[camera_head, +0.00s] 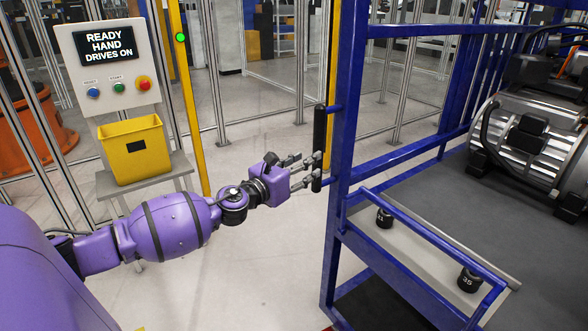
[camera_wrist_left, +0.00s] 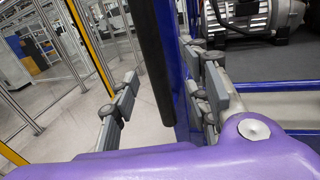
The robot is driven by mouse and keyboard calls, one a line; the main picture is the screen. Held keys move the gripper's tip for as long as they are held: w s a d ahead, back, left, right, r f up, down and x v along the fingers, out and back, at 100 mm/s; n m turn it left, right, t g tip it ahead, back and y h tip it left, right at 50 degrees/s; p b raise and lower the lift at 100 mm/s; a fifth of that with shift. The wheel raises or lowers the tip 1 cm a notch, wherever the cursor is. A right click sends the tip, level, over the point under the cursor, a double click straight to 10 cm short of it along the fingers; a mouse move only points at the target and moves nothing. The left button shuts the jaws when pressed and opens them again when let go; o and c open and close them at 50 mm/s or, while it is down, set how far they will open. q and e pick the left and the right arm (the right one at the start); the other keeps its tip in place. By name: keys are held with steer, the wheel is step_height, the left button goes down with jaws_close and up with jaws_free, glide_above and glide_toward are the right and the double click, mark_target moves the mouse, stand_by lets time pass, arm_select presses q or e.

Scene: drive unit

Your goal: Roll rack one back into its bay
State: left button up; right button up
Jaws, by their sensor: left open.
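The rack (camera_head: 345,130) is a blue tube frame on the right of the head view, with a black vertical handle (camera_head: 319,140) on its near left post. My left gripper (camera_head: 300,175) is open at the lower part of this handle. In the left wrist view the black handle (camera_wrist_left: 155,60) runs between the two open fingers (camera_wrist_left: 165,100), with the blue post just beyond. I cannot tell whether a finger touches the handle. My right gripper is not in view. The bay is not clearly identifiable.
The rack's grey deck carries a silver motor (camera_head: 530,140), and a side tray (camera_head: 430,250) holds two black weights. At left stand a control panel (camera_head: 112,65) reading "READY HAND DRIVES ON" and a yellow bin (camera_head: 133,150) on a stand. Fence posts line the back.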

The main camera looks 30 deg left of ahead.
arm_select(q)
steer(key=shift+s+a, duration=0.15)
steer(key=shift+s, duration=1)
steer(key=shift+s+a, duration=0.1)
steer(key=shift+s, duration=1)
